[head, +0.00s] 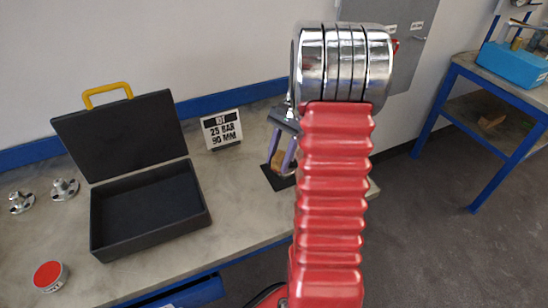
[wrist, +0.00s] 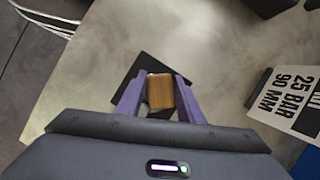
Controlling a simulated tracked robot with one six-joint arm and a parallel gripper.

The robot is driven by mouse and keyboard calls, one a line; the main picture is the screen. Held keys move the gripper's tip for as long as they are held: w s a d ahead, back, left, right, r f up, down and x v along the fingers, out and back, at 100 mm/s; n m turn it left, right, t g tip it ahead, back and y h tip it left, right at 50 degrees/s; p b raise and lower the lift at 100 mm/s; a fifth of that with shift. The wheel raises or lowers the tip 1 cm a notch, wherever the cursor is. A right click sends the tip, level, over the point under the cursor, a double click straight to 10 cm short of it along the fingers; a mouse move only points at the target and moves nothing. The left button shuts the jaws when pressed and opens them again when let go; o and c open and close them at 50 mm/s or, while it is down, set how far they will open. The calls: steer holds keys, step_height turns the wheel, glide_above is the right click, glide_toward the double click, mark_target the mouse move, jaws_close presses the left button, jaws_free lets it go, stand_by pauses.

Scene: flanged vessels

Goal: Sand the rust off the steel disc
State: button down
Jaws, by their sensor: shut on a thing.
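My gripper (head: 280,160), with two purple fingers, is shut on a brown sanding block (head: 278,159). In the wrist view the block (wrist: 160,91) sits between the fingertips (wrist: 160,95). It is over a black square mat (wrist: 150,66) on the bench; the mat also shows in the head view (head: 284,182). I cannot tell whether the block touches what is below it. No rusty steel disc can be made out; a small grey patch beside the block in the wrist view is too small to identify.
An open black case (head: 150,210) stands left on the bench (head: 235,215), near a "25 BAR 90 MM" sign (head: 222,130). Two flanged fittings (head: 64,189) and a red-topped tin (head: 48,276) lie farther left. A blue-framed table (head: 505,90) holds a blue box (head: 515,62).

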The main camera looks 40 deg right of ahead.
steer(key=c, duration=2.5)
jaws_free()
steer(key=shift+s+f, duration=0.2)
steer(key=shift+s, duration=0.4)
steer(key=shift+s+f, duration=0.15)
steer(key=shift+s, duration=0.45)
steer(key=shift+w+d+r, duration=0.1)
steer(key=shift+r, duration=1.35)
steer(key=shift+w+d+r, duration=0.1)
steer(key=shift+r, duration=1.3)
jaws_close()
steer(key=shift+a+r, duration=0.15)
steer(key=shift+r, duration=0.25)
steer(key=shift+a+r, duration=0.1)
steer(key=shift+r, duration=1.4)
steer(key=shift+s, duration=0.1)
